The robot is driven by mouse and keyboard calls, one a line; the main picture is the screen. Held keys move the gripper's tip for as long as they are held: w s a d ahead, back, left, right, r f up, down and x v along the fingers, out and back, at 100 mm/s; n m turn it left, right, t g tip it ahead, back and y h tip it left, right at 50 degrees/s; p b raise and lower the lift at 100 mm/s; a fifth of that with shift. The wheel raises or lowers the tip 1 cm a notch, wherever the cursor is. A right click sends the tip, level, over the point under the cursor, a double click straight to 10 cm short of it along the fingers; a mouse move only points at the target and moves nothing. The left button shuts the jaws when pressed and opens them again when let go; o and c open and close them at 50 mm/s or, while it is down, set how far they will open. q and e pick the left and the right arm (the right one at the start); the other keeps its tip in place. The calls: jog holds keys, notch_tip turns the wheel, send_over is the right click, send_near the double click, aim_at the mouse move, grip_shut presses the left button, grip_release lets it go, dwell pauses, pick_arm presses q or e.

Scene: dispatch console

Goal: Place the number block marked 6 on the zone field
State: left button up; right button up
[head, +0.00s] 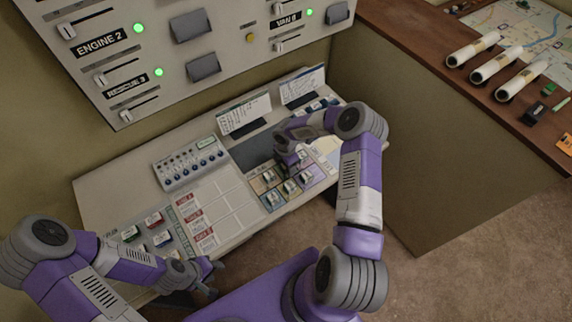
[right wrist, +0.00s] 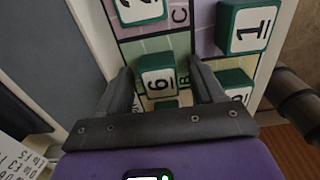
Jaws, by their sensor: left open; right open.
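The number block marked 6 (right wrist: 158,80) is green with a white face and stands on a coloured, lettered board (right wrist: 182,42). My right gripper (right wrist: 161,70) is open, with one finger on each side of this block; I cannot tell whether they touch it. In the head view my right gripper (head: 291,158) is over the coloured board (head: 262,187), partly hiding the blocks there. My left gripper (head: 212,277) is open and empty near the console's front edge. A pale grid with red labels (head: 222,205) lies left of the board; I cannot read which field is the zone field.
Other number blocks stand close by, including one marked 1 (right wrist: 248,27) and one at lower right (right wrist: 236,86). A switch box (head: 190,162) sits behind the grid. Several coloured blocks (head: 153,219) stand at the left. A wooden side table (head: 440,50) is at right.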

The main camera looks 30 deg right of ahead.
jog(key=shift+r, duration=0.1)
jog(key=shift+r, duration=0.3)
notch_tip(320, 180, up, 11)
jog(key=s+a+f+m+y, duration=0.1)
jog(key=s+a+f+m, duration=0.1)
jog(key=a, duration=0.4)
jog(key=s+a+f+m+y, duration=0.2)
jog(key=s+a+f+m, duration=0.1)
jog(key=s+a+m, duration=0.1)
jog(key=s+a+f+m+y, duration=0.2)
jog(key=s+a, duration=0.3)
jog(key=a, duration=0.3)
jog(key=shift+s+a+f+m, duration=0.35)
jog(key=shift+f+m, duration=0.15)
jog(key=shift+m, duration=0.4)
jog(key=s+m, duration=0.2)
jog(key=s+a+f+m, duration=0.1)
jog(key=s+m, duration=0.1)
jog(key=s+a+f+m, duration=0.1)
jog(key=s+m, duration=0.1)
jog(key=shift+a, duration=0.25)
jog(key=s+m, duration=0.1)
jog(key=m, duration=0.1)
jog(key=s+m, duration=0.2)
jog(key=s+d+f+m, duration=0.1)
jog(key=shift+s+d+f+m+t+h, duration=0.1)
jog(key=shift+s+m+t+h, duration=0.2)
jog(key=shift+s+m+h, duration=0.1)
